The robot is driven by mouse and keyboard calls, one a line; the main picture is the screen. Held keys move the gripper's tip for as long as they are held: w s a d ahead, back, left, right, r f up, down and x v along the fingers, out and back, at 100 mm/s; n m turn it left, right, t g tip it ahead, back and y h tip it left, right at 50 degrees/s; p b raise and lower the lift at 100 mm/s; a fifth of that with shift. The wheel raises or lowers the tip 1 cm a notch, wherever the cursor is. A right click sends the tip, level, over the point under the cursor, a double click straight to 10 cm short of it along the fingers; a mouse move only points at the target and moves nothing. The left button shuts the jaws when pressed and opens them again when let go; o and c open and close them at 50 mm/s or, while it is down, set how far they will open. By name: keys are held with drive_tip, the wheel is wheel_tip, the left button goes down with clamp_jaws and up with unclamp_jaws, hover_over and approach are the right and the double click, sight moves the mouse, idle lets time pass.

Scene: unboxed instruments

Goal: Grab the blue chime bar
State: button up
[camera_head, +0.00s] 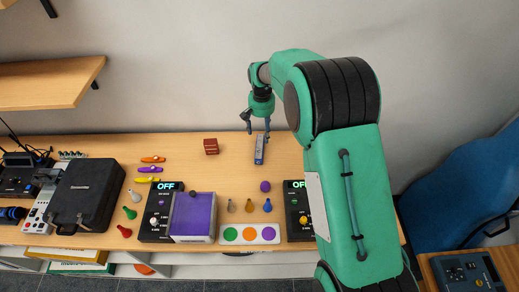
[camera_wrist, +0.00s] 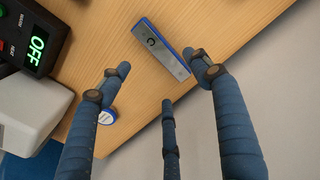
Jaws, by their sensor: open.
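The blue chime bar (camera_head: 260,149), with a grey metal top, lies on the wooden table near its back edge. In the wrist view the bar (camera_wrist: 160,48) lies slantwise with a small round mark on its top. My gripper (camera_head: 258,130) is above the table near the far end of the bar. In the wrist view my gripper (camera_wrist: 157,68) is open, its blue fingers spread, with nothing held. The bar shows between and beyond the fingertips, closer to the right finger, and I cannot tell whether they touch.
A red block (camera_head: 211,146) lies left of the bar. Nearer the front are a purple-topped box (camera_head: 193,217), a black OFF device (camera_head: 300,210), small shakers (camera_head: 249,205) and a board with coloured discs (camera_head: 268,235). A black case (camera_head: 88,192) stands left. The wall is close behind.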

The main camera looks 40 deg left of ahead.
hover_over(261, 145)
drive_tip(key=shift+s+d+f, duration=0.1)
drive_tip(key=shift+f, duration=1.35)
drive_tip(key=shift+d+f, duration=0.1)
drive_tip(key=shift+f, duration=1.3)
drive_tip(key=shift+f, duration=0.1)
drive_tip(key=shift+f+p, duration=0.35)
drive_tip(key=shift+f, duration=2.15)
drive_tip(key=shift+c, duration=0.5)
drive_tip(key=c, duration=1.3)
